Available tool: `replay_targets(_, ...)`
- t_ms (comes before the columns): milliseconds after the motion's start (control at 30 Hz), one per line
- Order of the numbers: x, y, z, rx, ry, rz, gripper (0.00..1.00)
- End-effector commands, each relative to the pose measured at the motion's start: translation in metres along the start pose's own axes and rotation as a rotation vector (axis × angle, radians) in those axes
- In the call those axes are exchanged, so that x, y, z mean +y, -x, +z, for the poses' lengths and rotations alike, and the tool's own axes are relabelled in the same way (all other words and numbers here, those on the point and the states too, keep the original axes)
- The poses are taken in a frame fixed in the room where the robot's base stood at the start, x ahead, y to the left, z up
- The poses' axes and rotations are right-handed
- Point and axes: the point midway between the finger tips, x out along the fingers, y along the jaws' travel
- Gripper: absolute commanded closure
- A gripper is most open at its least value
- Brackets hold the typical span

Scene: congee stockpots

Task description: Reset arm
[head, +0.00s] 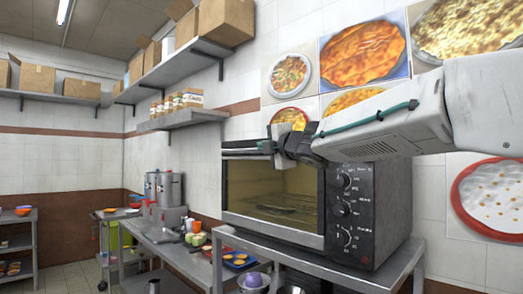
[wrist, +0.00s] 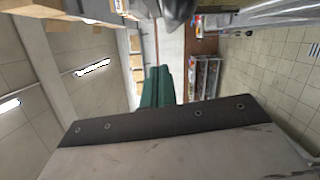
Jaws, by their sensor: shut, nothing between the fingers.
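My gripper (head: 228,150) is held out to the left in the head view, at the end of my pale arm, in front of the upper part of the toaster oven (head: 275,195). It is shut and empty. Its two dark green fingers lie side by side in the wrist view (wrist: 158,85), with nothing between them. I cannot tell the exact gap between my gripper and the oven. The oven's door looks closed, with its knobs on the right side.
Steel stockpots (head: 171,190) stand on a metal counter (head: 170,252) at left of centre. Above are a small shelf of jars (head: 182,118) and a long shelf of cardboard boxes (head: 226,20). A rack (head: 20,242) stands far left. Open floor (head: 75,277) shows at the lower left.

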Motion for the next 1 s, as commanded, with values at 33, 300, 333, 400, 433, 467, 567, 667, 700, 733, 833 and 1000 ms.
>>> replay_targets(33,0.003,0.013,-0.002,0.002,0.001,0.003,1.00)
replay_targets(300,0.006,0.058,-0.006,0.010,0.002,0.002,1.00)
replay_targets(333,0.006,0.060,-0.006,0.010,0.001,0.001,1.00)
replay_targets(400,0.007,0.066,-0.005,0.009,0.000,0.002,1.00)
replay_targets(433,0.007,0.067,-0.005,0.009,0.000,0.002,1.00)
replay_targets(467,0.007,0.068,-0.005,0.009,0.000,0.002,1.00)
replay_targets(567,0.006,0.069,-0.004,0.008,-0.001,0.001,1.00)
replay_targets(667,0.003,0.070,0.002,-0.020,-0.031,-0.015,1.00)
replay_targets(700,-0.001,0.070,0.009,-0.054,-0.063,-0.031,1.00)
replay_targets(733,-0.009,0.070,0.015,-0.088,-0.101,-0.052,1.00)
replay_targets(833,-0.059,0.085,0.040,-0.259,-0.296,-0.168,1.00)
replay_targets(1000,-0.149,0.163,0.067,-0.608,-0.668,-0.376,1.00)
